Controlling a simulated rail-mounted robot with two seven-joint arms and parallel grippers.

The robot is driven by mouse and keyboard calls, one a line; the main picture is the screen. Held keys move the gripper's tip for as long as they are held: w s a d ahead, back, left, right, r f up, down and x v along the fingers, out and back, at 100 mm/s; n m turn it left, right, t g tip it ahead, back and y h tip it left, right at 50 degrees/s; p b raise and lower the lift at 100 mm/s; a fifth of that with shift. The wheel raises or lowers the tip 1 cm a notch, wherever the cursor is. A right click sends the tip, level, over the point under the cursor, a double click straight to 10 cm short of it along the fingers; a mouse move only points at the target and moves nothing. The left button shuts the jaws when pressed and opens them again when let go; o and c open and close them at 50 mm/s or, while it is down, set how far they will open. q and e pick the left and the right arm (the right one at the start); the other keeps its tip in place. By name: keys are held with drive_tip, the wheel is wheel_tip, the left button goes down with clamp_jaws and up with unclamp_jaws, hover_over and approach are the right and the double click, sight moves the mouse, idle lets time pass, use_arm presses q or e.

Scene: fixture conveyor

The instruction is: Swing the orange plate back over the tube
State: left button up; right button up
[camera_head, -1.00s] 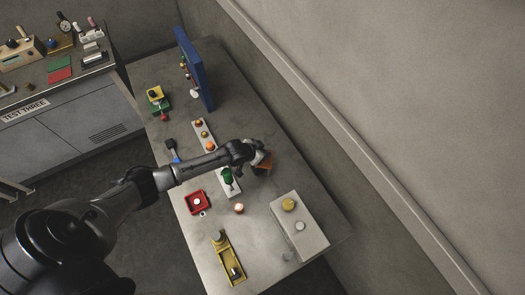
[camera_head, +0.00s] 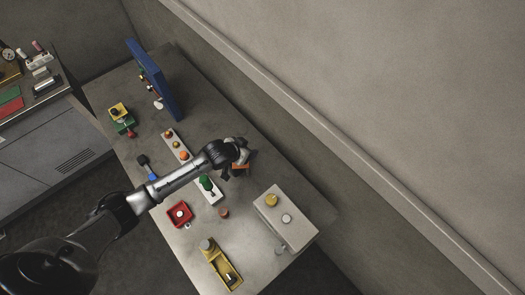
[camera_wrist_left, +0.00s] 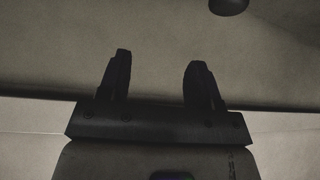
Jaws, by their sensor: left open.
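The plate does not show clearly there. My right gripper is not in view.
The grey table (camera_head: 185,85) bears a green-handled fixture (camera_head: 206,184), a red tray (camera_head: 180,214), a yellow holder (camera_head: 222,265), a pale box with knobs (camera_head: 285,218) and a blue upright panel (camera_head: 155,80). A wall runs along the right. A dark round thing (camera_wrist_left: 228,5) tops the wrist view.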

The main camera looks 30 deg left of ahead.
use_arm(q)
drive_tip(key=d+r, duration=0.4)
drive_tip(key=d, duration=0.3)
drive_tip(key=shift+r+b, duration=0.2)
drive_tip(key=shift+b, duration=0.2)
drive_tip(key=shift+w, duration=0.1)
drive_tip(key=shift+c, duration=0.4)
